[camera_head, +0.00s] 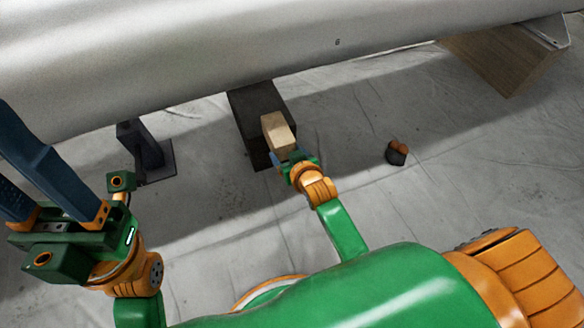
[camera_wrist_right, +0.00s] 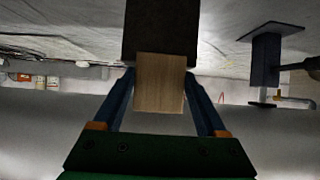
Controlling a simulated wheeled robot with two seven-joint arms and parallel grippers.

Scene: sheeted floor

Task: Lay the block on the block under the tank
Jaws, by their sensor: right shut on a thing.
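A pale wooden block (camera_head: 278,130) is held in my right gripper (camera_head: 288,158), whose blue fingers close on its sides. In the right wrist view the same block (camera_wrist_right: 160,82) sits between the two fingers. A dark block (camera_head: 252,101) rests on the floor, partly below the grey tank (camera_head: 270,45); it also shows in the right wrist view (camera_wrist_right: 160,32). The pale block overlaps the dark block's near part in the head view; whether they touch I cannot tell. My left gripper (camera_head: 30,175) is open and empty at the lower left, its fingertips partly cut off.
A dark steel support (camera_head: 145,148) stands on the floor left of the dark block. A wooden chock (camera_head: 500,58) is under the tank at the far right. A small dark and brown object (camera_head: 397,153) lies right of my right gripper. The sheeted floor (camera_head: 345,130) between is clear.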

